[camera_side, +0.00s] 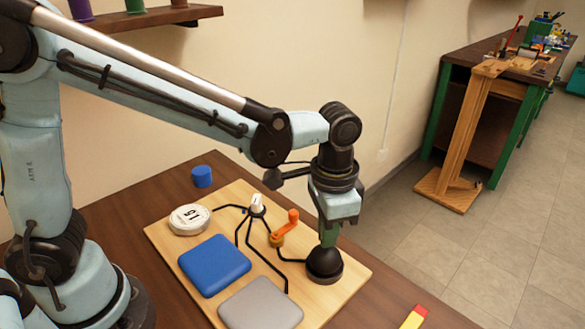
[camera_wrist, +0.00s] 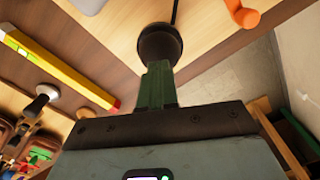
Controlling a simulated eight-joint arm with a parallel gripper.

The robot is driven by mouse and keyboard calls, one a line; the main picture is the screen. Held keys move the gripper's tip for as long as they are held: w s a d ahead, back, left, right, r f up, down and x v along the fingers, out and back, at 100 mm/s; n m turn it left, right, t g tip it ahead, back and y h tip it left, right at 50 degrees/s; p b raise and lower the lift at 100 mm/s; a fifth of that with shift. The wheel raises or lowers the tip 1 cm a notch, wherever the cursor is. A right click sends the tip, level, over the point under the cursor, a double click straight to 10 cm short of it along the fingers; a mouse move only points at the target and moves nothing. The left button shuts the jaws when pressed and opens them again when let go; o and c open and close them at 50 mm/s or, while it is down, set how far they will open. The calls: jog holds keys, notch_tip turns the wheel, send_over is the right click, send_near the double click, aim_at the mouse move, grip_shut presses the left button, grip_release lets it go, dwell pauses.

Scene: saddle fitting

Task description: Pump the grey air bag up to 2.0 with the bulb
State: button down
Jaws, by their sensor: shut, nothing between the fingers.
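The grey air bag (camera_side: 261,303) lies flat-looking at the near edge of a light wooden board (camera_side: 160,238). The black bulb (camera_side: 324,268) sits at the board's right corner, and it also shows in the wrist view (camera_wrist: 160,42). My gripper (camera_side: 327,243) points down with its green fingers shut and empty, right over the bulb. The fingertips (camera_wrist: 158,68) appear to touch or nearly touch the bulb's top. A round white gauge (camera_side: 190,218) stands at the board's left; its marking is too small to read surely. A white knob (camera_side: 256,203) joins several black hoses.
A blue bag (camera_side: 214,264) lies beside the grey one. An orange lever (camera_side: 291,218) on a brass valve (camera_side: 277,240) stands close left of my gripper. A blue cap (camera_side: 202,176) is behind the board. A yellow-and-red bar (camera_side: 414,318) lies at the table's front right.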

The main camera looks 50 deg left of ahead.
aim_at(326, 250)
dwell(0.4)
jog(key=shift+f, duration=1.7)
jog(key=shift+r, duration=1.75)
jog(key=shift+r, duration=0.1)
jog(key=shift+r, duration=2.4)
